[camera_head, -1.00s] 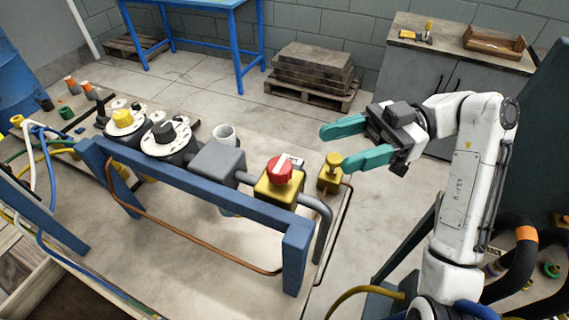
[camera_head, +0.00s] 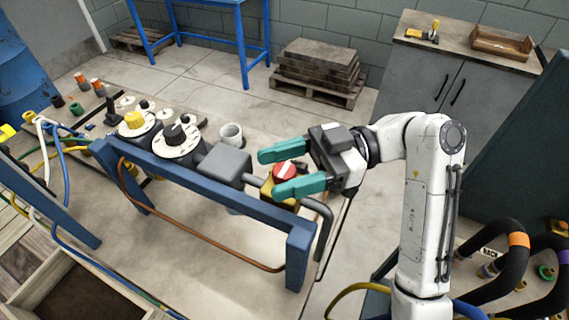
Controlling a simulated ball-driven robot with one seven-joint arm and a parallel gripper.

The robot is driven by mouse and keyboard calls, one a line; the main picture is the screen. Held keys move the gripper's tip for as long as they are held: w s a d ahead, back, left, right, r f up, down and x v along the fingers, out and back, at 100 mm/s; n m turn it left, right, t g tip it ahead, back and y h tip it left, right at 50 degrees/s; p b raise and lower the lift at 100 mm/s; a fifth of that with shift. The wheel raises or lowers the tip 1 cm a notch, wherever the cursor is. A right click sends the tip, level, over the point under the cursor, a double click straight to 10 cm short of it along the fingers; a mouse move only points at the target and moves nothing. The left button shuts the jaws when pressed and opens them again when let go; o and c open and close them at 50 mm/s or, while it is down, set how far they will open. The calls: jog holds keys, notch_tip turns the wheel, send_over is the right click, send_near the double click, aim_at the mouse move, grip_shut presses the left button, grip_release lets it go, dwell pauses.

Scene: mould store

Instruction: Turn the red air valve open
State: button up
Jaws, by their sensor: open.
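The red air valve (camera_head: 284,171) is a round red knob with a white bar across its top. It sits on a yellow block (camera_head: 268,190) at the right end of the blue frame's pipe run. My gripper (camera_head: 280,170) has two teal fingers pointing left, spread apart. In the picture the knob shows between the fingers, with the near finger covering part of the yellow block. I cannot tell whether the fingers are level with the knob or above it, or whether they touch it.
A grey box (camera_head: 223,163), a white cup-like fitting (camera_head: 231,135) and two dials with black (camera_head: 176,138) and yellow (camera_head: 135,122) knobs stand left along the blue frame (camera_head: 215,205). A grey pipe (camera_head: 322,215) bends down right of the valve. Floor beyond is clear up to a loaded pallet (camera_head: 318,90).

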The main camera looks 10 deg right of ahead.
jog(key=shift+c, duration=0.2)
jog(key=c, duration=0.9)
